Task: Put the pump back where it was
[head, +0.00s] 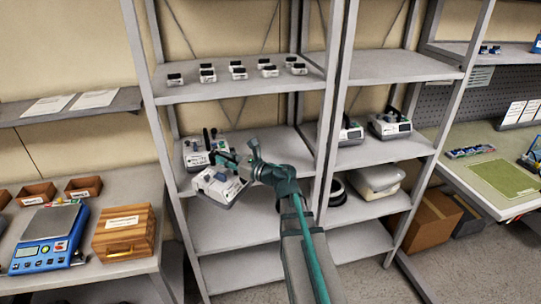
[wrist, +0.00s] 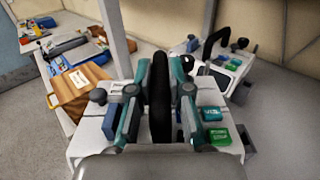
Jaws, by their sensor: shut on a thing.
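My gripper (head: 234,166) is shut on the black carrying handle (wrist: 160,95) of a white infusion pump; its fingers (wrist: 160,70) press on both sides of the handle in the wrist view. The held pump (head: 217,190) is at the front edge of the middle shelf (head: 270,143) of the left rack, turned askew. It also shows in the wrist view (wrist: 215,125), with blue and green buttons. I cannot tell whether its base touches the shelf. A second white pump (head: 197,154) stands just behind it on the same shelf, and also shows in the wrist view (wrist: 240,62).
Two more pumps (head: 390,124) stand on the right rack. Small black-and-white devices (head: 238,73) line the shelf above. A rack post (head: 335,100) is close right of my arm. The shelf right of the pumps has bare room. A wooden box (head: 124,233) and blue scale (head: 48,238) are at left.

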